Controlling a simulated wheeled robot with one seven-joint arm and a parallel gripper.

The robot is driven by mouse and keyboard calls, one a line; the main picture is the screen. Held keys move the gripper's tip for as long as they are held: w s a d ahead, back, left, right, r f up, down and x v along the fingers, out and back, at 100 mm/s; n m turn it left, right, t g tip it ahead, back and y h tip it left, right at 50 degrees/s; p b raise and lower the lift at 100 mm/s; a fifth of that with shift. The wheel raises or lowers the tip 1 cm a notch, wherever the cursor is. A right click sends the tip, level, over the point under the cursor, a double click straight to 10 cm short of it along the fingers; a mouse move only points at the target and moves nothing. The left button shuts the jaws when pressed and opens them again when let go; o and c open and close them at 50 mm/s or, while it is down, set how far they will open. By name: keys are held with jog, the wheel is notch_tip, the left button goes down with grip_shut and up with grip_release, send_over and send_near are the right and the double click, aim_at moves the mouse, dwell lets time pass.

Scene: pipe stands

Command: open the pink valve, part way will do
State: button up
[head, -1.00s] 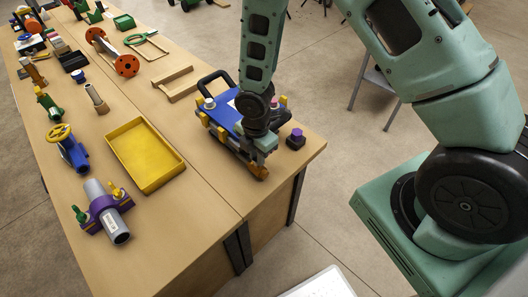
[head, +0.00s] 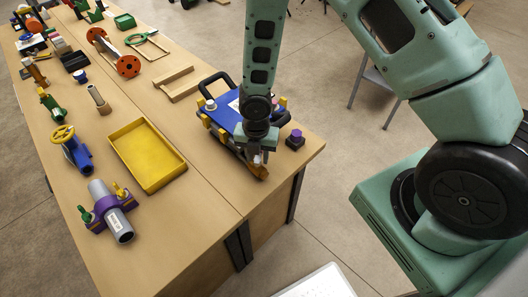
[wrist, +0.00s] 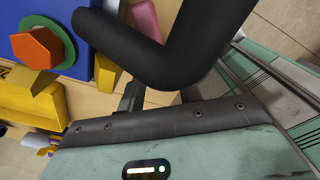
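The blue device (head: 226,110) stands on the right part of the table, with black bar handles and yellow clips. A pink part (wrist: 145,18), possibly the valve's handle, shows at the top of the wrist view, partly covered by a thick black bar (wrist: 165,55). My gripper (head: 257,160) points down at the near end of the device. In the wrist view its two dark fingers stand apart, with their tips hidden behind the black bar. I cannot tell whether they touch the pink part.
An orange hexagonal knob on a green ring (wrist: 38,48) and yellow blocks (wrist: 35,100) sit close to my gripper. A purple-topped dark block (head: 295,140) stands right of the device. A yellow tray (head: 148,156) and a grey pipe in a purple clamp (head: 112,211) lie left.

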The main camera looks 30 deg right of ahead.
aim_at(257, 160)
notch_tip(257, 160, up, 6)
jog(key=p, duration=0.4)
jog(key=shift+f+p, duration=0.1)
jog(key=shift+p, duration=0.3)
jog(key=shift+f, duration=0.1)
notch_tip(257, 160, up, 17)
jog(key=shift+r, duration=0.2)
